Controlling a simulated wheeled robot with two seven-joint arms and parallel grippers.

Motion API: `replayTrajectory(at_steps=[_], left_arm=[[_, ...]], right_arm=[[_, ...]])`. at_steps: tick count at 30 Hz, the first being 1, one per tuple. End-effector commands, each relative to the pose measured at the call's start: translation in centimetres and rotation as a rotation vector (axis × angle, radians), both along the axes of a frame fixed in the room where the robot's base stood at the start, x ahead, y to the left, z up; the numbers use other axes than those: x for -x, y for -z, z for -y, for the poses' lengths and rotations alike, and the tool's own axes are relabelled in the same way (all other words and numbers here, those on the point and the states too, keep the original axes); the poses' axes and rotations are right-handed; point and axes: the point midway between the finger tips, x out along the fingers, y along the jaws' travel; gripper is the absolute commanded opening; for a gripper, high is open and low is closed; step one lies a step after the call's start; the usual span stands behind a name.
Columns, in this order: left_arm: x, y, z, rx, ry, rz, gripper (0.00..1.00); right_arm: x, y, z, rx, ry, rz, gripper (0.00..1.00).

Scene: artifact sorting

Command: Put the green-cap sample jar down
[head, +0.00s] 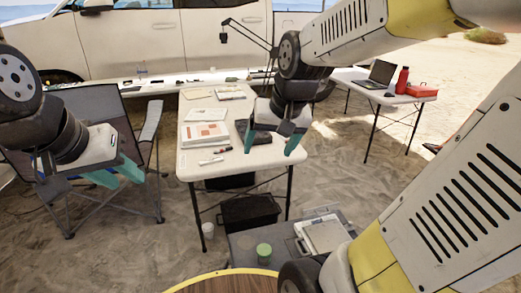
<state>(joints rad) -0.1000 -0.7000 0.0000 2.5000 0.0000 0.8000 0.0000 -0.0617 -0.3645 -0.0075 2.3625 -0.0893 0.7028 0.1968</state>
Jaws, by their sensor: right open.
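The green-cap sample jar (264,254) stands upright on a grey surface (241,246) low in the middle of the head view. Its green lid faces up and no gripper touches it. My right gripper (272,142) has its teal fingers spread apart and nothing between them. It appears in front of the white table's right part, well above the jar in the picture. My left gripper (118,174) is at the left, in front of the folding chair. Its teal fingers look apart and empty.
A white folding table (238,165) holds papers, a book (205,134) and pens. A white-grey case (325,234) lies right of the jar. A round wood-topped surface (225,284) is at the bottom edge. A camp chair (100,110) stands left. A side table holds a laptop (380,74) and red bottle (402,80).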

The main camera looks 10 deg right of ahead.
Motion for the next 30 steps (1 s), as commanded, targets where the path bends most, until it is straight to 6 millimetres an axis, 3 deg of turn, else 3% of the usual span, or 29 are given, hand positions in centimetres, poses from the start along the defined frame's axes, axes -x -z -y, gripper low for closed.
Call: replayTrajectory(at_steps=[3, 10, 30], left_arm=[[0.0, 0.0, 0.0, 0.0, 0.0, 0.0, 0.36], [0.0, 0.0, 0.0, 0.0, 0.0, 0.0, 0.36], [0.0, 0.0, 0.0, 0.0, 0.0, 0.0, 0.36]], right_arm=[[3.9, -1.7, -0.7, 0.0, -0.071, 0.06, 0.8], [8.0, -2.6, -1.6, 0.004, -0.156, 0.117, 0.8], [8.5, -2.6, -1.7, 0.005, -0.168, 0.124, 0.8]])
